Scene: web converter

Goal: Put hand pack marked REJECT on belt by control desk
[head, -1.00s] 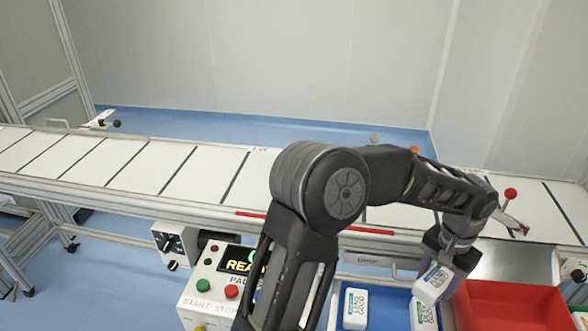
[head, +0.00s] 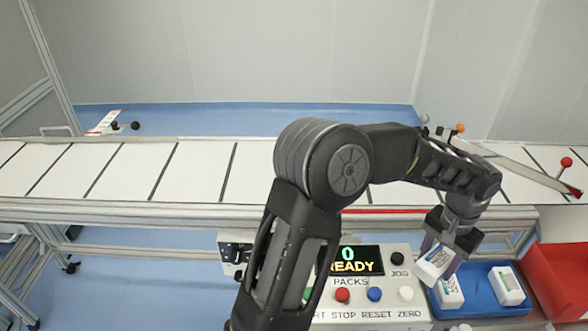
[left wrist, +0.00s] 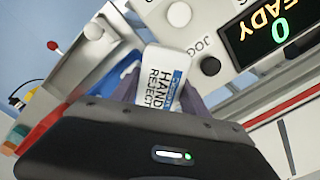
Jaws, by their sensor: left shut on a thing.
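My left gripper (head: 447,262) is shut on a white pack (head: 434,261), held tilted in the air beside the control desk and over the left edge of the blue tray. In the left wrist view the pack (left wrist: 161,82) sits between the fingers, and its label reads HAND and REJECT. The white belt (head: 200,172) with dark cross lines runs behind the control desk (head: 385,309). The desk's display (head: 357,261) shows 0 and READY. My right gripper is not in view.
Two white packs (head: 508,285) (head: 449,291) are in the blue tray (head: 482,297). A red bin (head: 560,283) stands at right. A slanted guide rail (head: 520,170) crosses the belt's right part. The belt's left stretch is clear.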

